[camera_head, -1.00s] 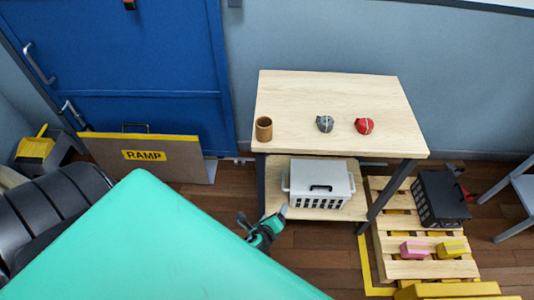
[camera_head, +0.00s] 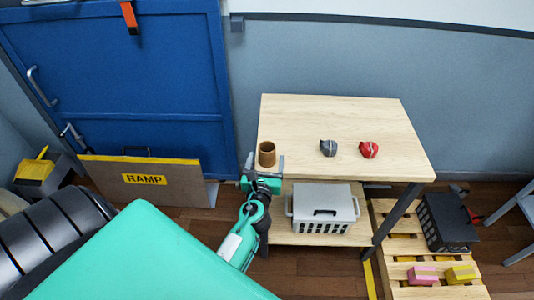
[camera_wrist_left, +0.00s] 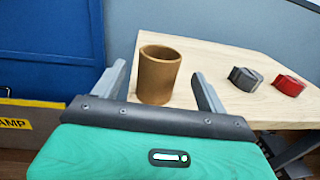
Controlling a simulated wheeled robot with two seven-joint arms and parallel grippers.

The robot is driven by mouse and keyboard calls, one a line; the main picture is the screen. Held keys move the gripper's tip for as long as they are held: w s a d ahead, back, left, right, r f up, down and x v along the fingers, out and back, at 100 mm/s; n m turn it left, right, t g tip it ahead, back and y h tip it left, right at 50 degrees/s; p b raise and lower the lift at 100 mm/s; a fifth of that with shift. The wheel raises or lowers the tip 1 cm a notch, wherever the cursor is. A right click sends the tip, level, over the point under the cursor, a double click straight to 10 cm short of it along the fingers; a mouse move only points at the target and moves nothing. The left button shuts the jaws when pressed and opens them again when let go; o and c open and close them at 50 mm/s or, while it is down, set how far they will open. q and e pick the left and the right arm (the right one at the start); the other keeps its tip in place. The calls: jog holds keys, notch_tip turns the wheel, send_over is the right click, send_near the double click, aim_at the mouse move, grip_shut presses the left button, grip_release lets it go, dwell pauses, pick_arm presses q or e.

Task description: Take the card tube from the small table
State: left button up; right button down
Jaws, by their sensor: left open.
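The card tube (camera_head: 267,154) is a short brown hollow cylinder. It stands upright near the left front corner of the small table's pale wooden top (camera_head: 340,115). My left gripper (camera_head: 263,170) is at the table's front left edge, just in front of the tube. In the left wrist view the tube (camera_wrist_left: 158,75) stands beyond and between the two grey fingers, which are open and spread wide. The gripper holds nothing. My right gripper is not in view.
A grey strap bundle (camera_head: 328,148) and a red one (camera_head: 369,149) lie right of the tube. A white crate (camera_head: 323,208) sits on the lower shelf. A pallet (camera_head: 400,247) with a black crate (camera_head: 447,222) stands at right. A ramp board (camera_head: 150,180) leans by the blue door.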

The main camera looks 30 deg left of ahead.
aim_at(268, 145)
pick_arm(q)
jog(key=shift+w+a, duration=0.25)
jog(key=shift+w, duration=0.3)
jog(key=shift+w+a, duration=0.15)
jog(key=shift+w, duration=0.1)
jog(key=x, duration=0.3)
jog(key=shift+w+a+p, duration=0.15)
jog(key=shift+w+p, duration=0.05)
jog(key=shift+p, duration=0.2)
jog(key=shift+w+a, duration=0.25)
jog(key=shift+w, duration=0.2)
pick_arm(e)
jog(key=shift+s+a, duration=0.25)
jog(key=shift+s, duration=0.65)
pick_arm(q)
jog(key=shift+c, duration=0.4)
